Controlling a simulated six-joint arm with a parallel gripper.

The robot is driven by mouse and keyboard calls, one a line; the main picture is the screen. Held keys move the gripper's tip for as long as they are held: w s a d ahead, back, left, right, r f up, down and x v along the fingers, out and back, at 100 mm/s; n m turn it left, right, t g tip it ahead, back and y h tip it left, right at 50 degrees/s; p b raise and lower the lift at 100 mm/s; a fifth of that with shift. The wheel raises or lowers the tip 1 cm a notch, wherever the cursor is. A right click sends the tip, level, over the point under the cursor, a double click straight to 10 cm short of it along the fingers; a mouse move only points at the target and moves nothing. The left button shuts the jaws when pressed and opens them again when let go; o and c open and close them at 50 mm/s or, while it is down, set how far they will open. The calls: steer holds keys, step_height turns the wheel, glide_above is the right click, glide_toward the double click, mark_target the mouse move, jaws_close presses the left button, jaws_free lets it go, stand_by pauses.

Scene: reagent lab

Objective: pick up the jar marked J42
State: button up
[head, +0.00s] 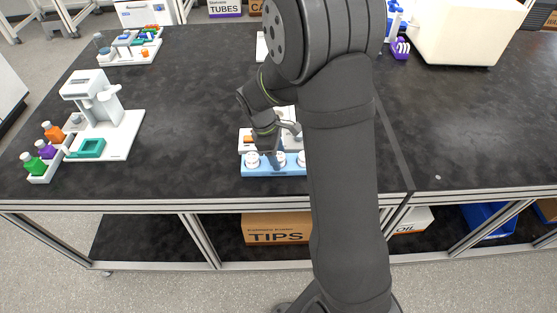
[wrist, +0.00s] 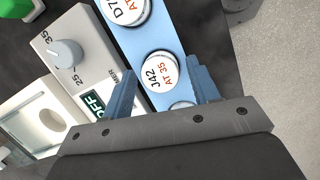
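The jar marked J42 (wrist: 161,71) has a round white lid that also reads "AT 35". It stands in a light blue rack (wrist: 165,32), between a jar whose label starts with D7 (wrist: 127,9) and a third jar (wrist: 181,104) mostly hidden by my gripper. My gripper (wrist: 161,68) is open, with one blue finger on each side of the J42 lid and visible gaps between. I cannot tell how far down the fingers reach. In the head view my gripper (head: 272,160) is over the blue rack (head: 258,172) near the table's front edge.
A white device with a knob (wrist: 66,54) and a display reading OFF (wrist: 94,106) stands right beside the rack. In the head view, a white instrument (head: 98,100) and coloured bottles (head: 46,149) stand at the left. The table between is clear.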

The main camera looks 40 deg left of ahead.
steer(key=c, duration=0.8)
steer(key=shift+r, duration=0.1)
